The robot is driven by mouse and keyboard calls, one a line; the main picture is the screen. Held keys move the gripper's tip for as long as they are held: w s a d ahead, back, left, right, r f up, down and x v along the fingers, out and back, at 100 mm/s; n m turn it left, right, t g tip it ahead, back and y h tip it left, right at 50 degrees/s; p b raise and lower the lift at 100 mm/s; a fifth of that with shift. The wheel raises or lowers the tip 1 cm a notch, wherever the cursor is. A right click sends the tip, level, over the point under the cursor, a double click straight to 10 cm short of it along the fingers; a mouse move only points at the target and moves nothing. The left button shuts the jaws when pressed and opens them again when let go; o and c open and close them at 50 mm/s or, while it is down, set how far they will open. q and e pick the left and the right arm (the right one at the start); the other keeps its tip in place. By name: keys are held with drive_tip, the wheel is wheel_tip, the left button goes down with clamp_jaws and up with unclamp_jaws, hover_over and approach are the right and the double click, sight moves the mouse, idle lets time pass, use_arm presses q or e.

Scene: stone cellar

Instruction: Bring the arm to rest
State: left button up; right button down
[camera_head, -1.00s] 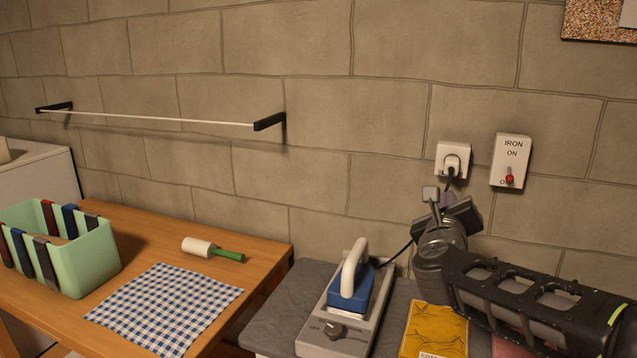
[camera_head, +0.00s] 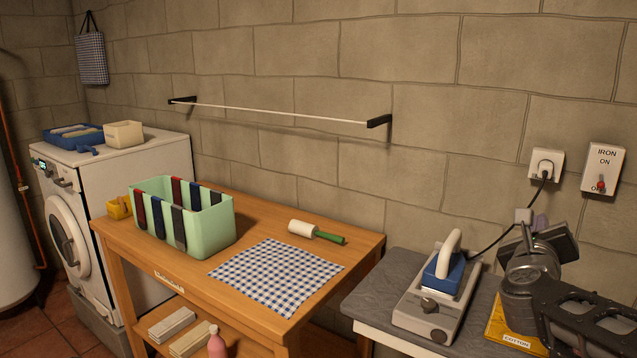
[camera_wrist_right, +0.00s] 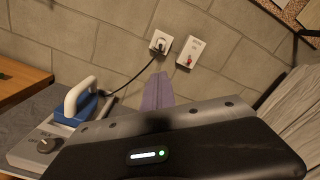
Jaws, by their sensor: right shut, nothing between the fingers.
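My right gripper (camera_head: 531,218) is at the right of the head view, above the back of the grey ironing surface and below the wall socket. Its fingers are shut and empty. They also show in the right wrist view (camera_wrist_right: 157,92), pointing toward the wall. My right arm comes in from the lower right and hides part of the surface. My left gripper is in neither view.
The blue iron (camera_head: 443,272) sits on its grey stand (camera_head: 432,312), corded to the socket (camera_head: 545,168). A yellow COTTON packet (camera_head: 510,333) lies partly under my arm. The wooden table (camera_head: 350,225) holds a green bin (camera_head: 212,229), checked cloth (camera_head: 277,274) and roller (camera_head: 313,232).

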drive_tip(key=w+a+f+n+t+y, duration=0.1)
drive_tip(key=w+a+f+n+y, duration=0.45)
drive_tip(key=a+f+n, duration=0.75)
drive_tip(key=s+a+f+n+g+y, duration=0.1)
drive_tip(key=a+f+n+y, duration=0.15)
drive_tip(key=f+n, duration=0.35)
drive_tip(key=s+a+f+n+g+y, duration=0.1)
drive_tip(key=a+f+n+g, duration=0.2)
drive_tip(key=f, duration=0.4)
drive_tip(key=s+a+f+n+y, duration=0.1)
drive_tip(key=a+f+n+y, duration=0.1)
drive_tip(key=a+f+n, duration=0.4)
drive_tip(key=s+a+f+n+g+y, duration=0.1)
drive_tip(key=s+a+f+n+g, duration=0.15)
drive_tip(key=s+f, duration=0.45)
drive_tip(key=s+a+f+n+g+y, duration=0.1)
drive_tip(key=s+a+f+n+g, duration=0.15)
drive_tip(key=f, duration=0.75)
drive_tip(key=s+a+f+g+y, duration=0.1)
drive_tip(key=s+a+f+g, duration=0.2)
drive_tip(key=s+f, duration=0.4)
drive_tip(key=s+a+f+n+g+y, duration=0.1)
drive_tip(key=s+f, duration=0.5)
drive_tip(key=s, duration=0.8)
drive_tip(key=shift+s+a+f+g, duration=0.35)
drive_tip(key=shift+a+g, duration=0.55)
drive_tip(key=shift+a, duration=0.15)
